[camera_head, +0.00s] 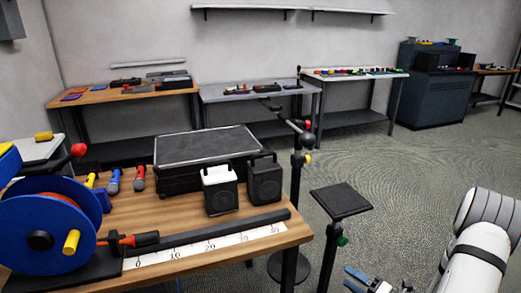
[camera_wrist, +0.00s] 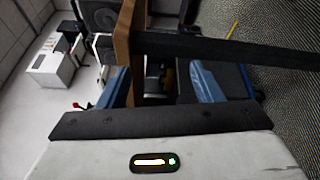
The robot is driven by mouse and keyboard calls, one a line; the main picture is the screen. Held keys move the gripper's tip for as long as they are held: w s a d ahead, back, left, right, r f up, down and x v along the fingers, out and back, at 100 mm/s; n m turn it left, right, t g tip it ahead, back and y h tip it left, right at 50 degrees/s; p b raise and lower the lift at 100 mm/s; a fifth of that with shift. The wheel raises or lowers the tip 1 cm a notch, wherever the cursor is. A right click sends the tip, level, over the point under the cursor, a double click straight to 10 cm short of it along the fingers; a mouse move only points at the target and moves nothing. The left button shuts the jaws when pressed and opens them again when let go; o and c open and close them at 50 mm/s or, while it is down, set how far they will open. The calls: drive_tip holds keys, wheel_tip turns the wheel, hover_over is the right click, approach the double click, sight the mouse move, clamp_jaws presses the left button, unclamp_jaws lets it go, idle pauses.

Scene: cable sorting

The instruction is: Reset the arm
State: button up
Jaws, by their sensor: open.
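My arm comes in from the lower right of the head view. My gripper (camera_head: 352,278) shows its blue fingers low in the picture, to the right of the wooden table's front leg and below table height. In the wrist view my gripper (camera_wrist: 160,84) has its two blue fingers spread wide apart. Nothing is held between them. Dark parts behind the gap are too small to name.
A black stand (camera_head: 341,200) rises near my gripper. In the wrist view the table's edge (camera_wrist: 125,45) and dark leg (camera_wrist: 220,48) appear close ahead.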

drive_tip(key=s+a+r+n+g+p, duration=0.2)
drive_tip(key=s+a+r+n+g, duration=0.3)
drive_tip(key=a+r+n+g, duration=0.45)
drive_tip(key=s+a+r+n+g+p, duration=0.2)
drive_tip(key=s+a+r+n+g, duration=0.4)
drive_tip(key=n, duration=0.7)
drive_tip(key=s+d+r+n+t+h+p, duration=0.1)
drive_tip(key=s+r+n+t+h+p, duration=0.1)
drive_tip(key=r+n+h, duration=0.4)
drive_tip(key=s+d+r+n+t+h+p, duration=0.2)
drive_tip(key=r+n, duration=0.7)
drive_tip(key=n, duration=0.6)
drive_tip(key=s+t+h, duration=0.1)
drive_tip(key=s+h, duration=0.1)
drive_tip(key=h, duration=0.1)
drive_tip(key=shift+s+d+r+h+p, duration=0.15)
drive_tip(key=shift+s+d+h+p, duration=0.15)
drive_tip(key=shift+s+h+p, duration=0.1)
